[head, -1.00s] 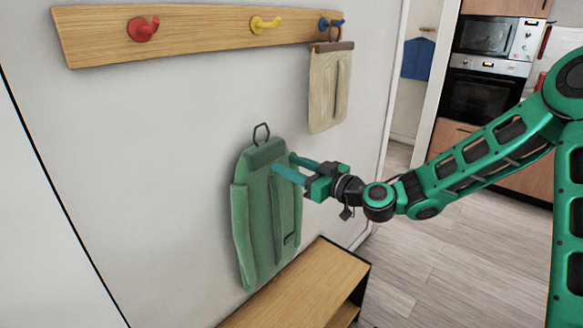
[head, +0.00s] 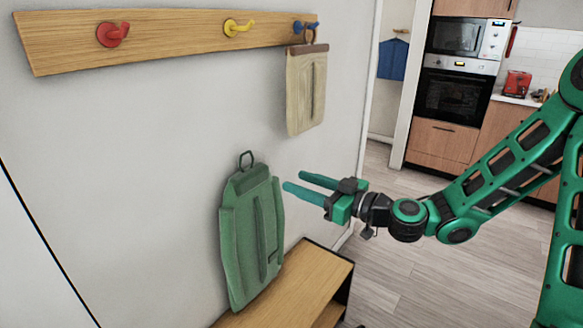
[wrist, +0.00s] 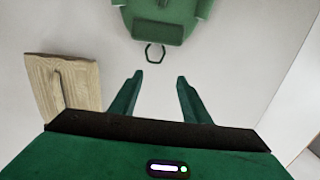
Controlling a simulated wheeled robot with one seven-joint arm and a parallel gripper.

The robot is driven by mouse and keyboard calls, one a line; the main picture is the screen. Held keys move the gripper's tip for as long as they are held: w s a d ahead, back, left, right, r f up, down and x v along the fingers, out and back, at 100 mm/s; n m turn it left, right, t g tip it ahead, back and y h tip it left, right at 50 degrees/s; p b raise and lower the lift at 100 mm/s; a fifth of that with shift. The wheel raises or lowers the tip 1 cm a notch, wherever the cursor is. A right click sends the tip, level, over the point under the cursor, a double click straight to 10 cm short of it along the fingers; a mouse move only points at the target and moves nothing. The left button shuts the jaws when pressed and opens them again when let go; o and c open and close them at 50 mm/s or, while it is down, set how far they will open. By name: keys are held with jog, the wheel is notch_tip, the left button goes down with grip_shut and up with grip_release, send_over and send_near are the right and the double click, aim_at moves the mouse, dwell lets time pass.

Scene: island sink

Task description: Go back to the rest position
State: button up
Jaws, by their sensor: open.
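My gripper (head: 293,183) is open and empty, its two fingers pointing left, just right of the green bag (head: 252,240) and apart from it. The green bag stands near the wall with its lower end at the wooden bench, its dark hanging loop (head: 246,158) upright at the top. In the wrist view my gripper (wrist: 158,78) shows both fingers spread with nothing between them. The green bag (wrist: 158,22) and its loop are beyond the fingertips there.
A wooden rail (head: 170,38) on the wall carries red (head: 112,35), yellow (head: 237,27) and blue (head: 304,27) hooks. A beige bag (head: 306,92) hangs from the blue hook. The wooden bench (head: 300,282) is below. Open floor (head: 385,275) lies right, towards the oven (head: 452,95).

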jog(key=s+d+f+n+g+h, duration=0.1)
jog(key=s+d+f+g+h, duration=0.1)
jog(key=f, duration=0.3)
jog(key=s+d+f+g+h, duration=0.2)
jog(key=s+f, duration=0.1)
jog(key=f, duration=0.1)
jog(key=s+d+f+m+g+h, duration=0.2)
jog(key=s+d+f+m+h, duration=0.15)
jog(key=d, duration=0.65)
jog(key=s+d+r+m+g+h, duration=0.2)
jog(key=s+d+m, duration=0.5)
jog(key=s+d, duration=0.4)
jog(key=s+d+r+m+g+h, duration=0.3)
jog(key=s+d+m, duration=0.4)
jog(key=s+d, duration=0.4)
jog(key=s+r+h, duration=0.1)
jog(key=s+r, duration=0.1)
jog(key=s, duration=0.1)
jog(key=shift+s+d, duration=0.15)
jog(key=shift+d, duration=0.2)
jog(key=shift+m+h, duration=0.25)
